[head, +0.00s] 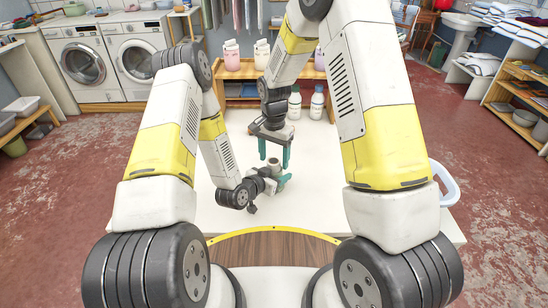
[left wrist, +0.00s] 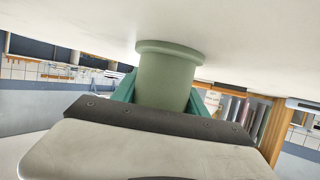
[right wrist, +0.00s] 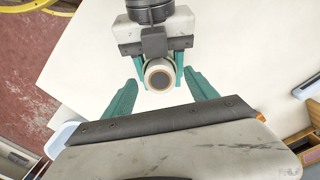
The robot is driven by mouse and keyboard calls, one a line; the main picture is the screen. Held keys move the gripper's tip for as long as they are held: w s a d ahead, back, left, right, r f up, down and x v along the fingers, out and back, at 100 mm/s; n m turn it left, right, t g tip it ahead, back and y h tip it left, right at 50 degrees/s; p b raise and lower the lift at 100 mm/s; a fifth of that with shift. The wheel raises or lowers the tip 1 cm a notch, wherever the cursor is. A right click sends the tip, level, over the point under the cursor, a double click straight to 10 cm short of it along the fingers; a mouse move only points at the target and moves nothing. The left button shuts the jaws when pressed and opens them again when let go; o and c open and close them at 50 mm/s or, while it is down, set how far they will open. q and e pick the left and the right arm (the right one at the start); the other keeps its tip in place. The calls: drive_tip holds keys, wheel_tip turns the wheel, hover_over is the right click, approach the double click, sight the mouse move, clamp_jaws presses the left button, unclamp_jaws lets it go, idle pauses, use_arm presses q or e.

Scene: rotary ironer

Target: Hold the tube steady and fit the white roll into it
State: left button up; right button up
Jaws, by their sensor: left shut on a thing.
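The sage-green tube (left wrist: 168,85) stands upright with its wider rim at the white table. My left gripper (left wrist: 163,98) is shut around it, low at the table; it also shows in the head view (head: 272,184). In the right wrist view the white roll (right wrist: 149,78) shows end-on, a pale ring with a tan inner ring and grey centre, between my left fingers. It appears to be at the tube's mouth; its depth in the tube cannot be told. My right gripper (head: 275,158) points down above it, open, its fingers apart from the roll on either side.
The white table (head: 320,190) is clear around the tube. Bottles (head: 317,103) and a wooden shelf (head: 240,88) stand at its far side. A pale blue-white basket (head: 446,184) is at the right edge. Washing machines (head: 85,60) stand at the back left.

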idle(0.5)
drive_tip(key=shift+r, duration=3.5)
use_arm(q)
drive_tip(key=o, duration=1.6)
drive_tip(key=shift+o, duration=0.2)
